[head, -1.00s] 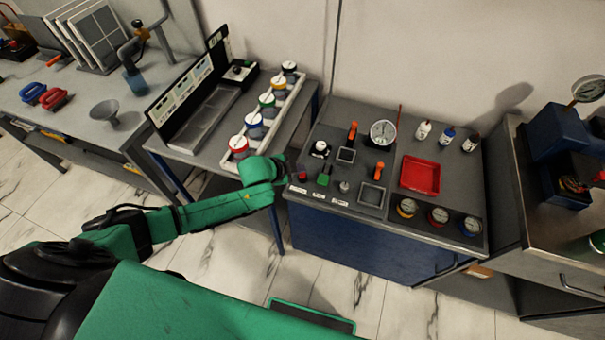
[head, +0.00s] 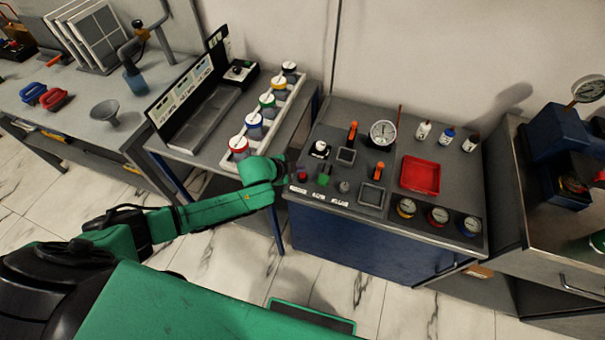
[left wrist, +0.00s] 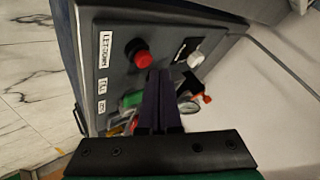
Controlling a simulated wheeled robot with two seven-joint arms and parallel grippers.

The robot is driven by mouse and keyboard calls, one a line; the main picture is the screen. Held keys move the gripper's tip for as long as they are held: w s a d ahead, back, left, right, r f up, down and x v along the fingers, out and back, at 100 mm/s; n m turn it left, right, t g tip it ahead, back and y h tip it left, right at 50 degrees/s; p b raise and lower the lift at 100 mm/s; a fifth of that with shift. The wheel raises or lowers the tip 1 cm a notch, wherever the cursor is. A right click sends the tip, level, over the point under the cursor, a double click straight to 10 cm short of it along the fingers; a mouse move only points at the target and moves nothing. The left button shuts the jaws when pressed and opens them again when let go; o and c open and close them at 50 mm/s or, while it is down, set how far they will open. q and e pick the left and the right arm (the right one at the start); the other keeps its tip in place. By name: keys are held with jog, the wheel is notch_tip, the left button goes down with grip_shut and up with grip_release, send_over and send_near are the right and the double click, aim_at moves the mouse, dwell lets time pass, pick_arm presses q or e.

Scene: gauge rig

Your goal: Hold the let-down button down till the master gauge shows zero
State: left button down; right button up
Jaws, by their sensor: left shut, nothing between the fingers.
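The let-down button (left wrist: 143,60) is a red knob with a dark collar beside the LET-DOWN label (left wrist: 104,50) in the left wrist view. In the head view the red button (head: 302,173) is at the bench's left front edge. My left gripper (left wrist: 158,74) is shut and empty, its tips close beside the red button; I cannot tell whether they touch. In the head view it shows at the bench's left edge (head: 289,169). The master gauge (head: 383,132) is the large white dial at the back; its reading is too small to tell. My right gripper is out of view.
A red tray (head: 420,175) and several small gauges (head: 406,208) are to the right. A side table with colour-banded canisters (head: 254,126) adjoins the left.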

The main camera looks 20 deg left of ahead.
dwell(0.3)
pick_arm(q)
jog(key=shift+f, duration=0.45)
jog(key=shift+f+b, duration=0.6)
dwell(1.8)
jog(key=shift+r, duration=0.1)
dwell(1.5)
jog(key=shift+r+p, duration=0.95)
jog(key=shift+p, duration=0.1)
notch_tip(320, 180, up, 5)
jog(key=p, duration=0.5)
